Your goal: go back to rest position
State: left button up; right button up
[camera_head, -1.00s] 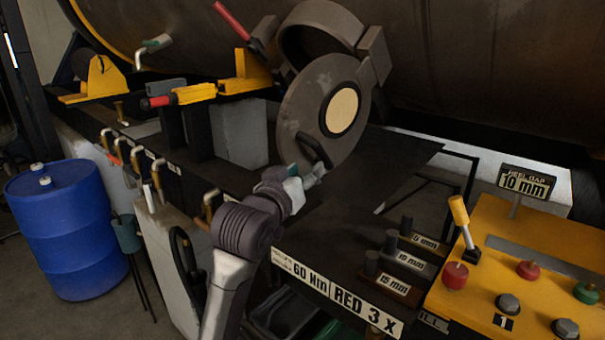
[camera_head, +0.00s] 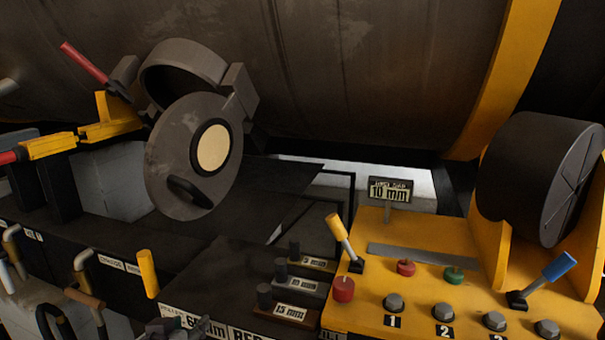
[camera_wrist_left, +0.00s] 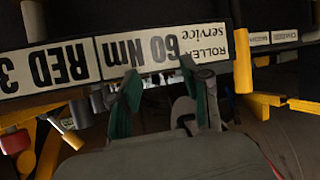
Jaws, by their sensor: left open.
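My left gripper (camera_head: 190,328) shows only at the bottom edge of the head view, low in front of the dark bench's label strip. In the left wrist view its two green-tipped fingers (camera_wrist_left: 163,92) stand apart, with nothing between them. The round grey hatch cover (camera_head: 168,165) with a tan centre and dark handle hangs swung away from its ring-shaped opening (camera_head: 185,65), well above and apart from my gripper. My right gripper is not in view.
The bench's label strip (camera_wrist_left: 150,50) lies close ahead of my left fingers. A yellow-handled tool (camera_head: 147,273) and several hooked handles line the bench front at left. Three labelled blocks sit on the bench's right part. A yellow control panel (camera_head: 440,325) with levers and knobs stands at right.

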pick_arm(q)
jog(key=s+d+f+m+g, duration=0.1)
jog(key=s+f+g, duration=0.3)
jog(key=s+f, duration=0.75)
jog(key=s+d+f+m+g, duration=0.15)
jog(key=s+f+g, duration=0.5)
jog(key=s, duration=0.85)
notch_tip(320, 180, down, 30)
jog(key=s+f+b, duration=0.1)
jog(key=b, duration=0.4)
jog(key=s+a+f+b, duration=0.1)
jog(key=s+f+b, duration=0.1)
jog(key=s+f, duration=0.6)
jog(key=s+a+f+g+b, duration=0.1)
jog(key=s+a+f+b, duration=0.1)
jog(key=s+f, duration=0.7)
notch_tip(320, 180, down, 5)
jog(key=shift+s+a+f+m, duration=0.15)
jog(key=shift+s+a+m, duration=0.15)
jog(key=shift+m, duration=0.05)
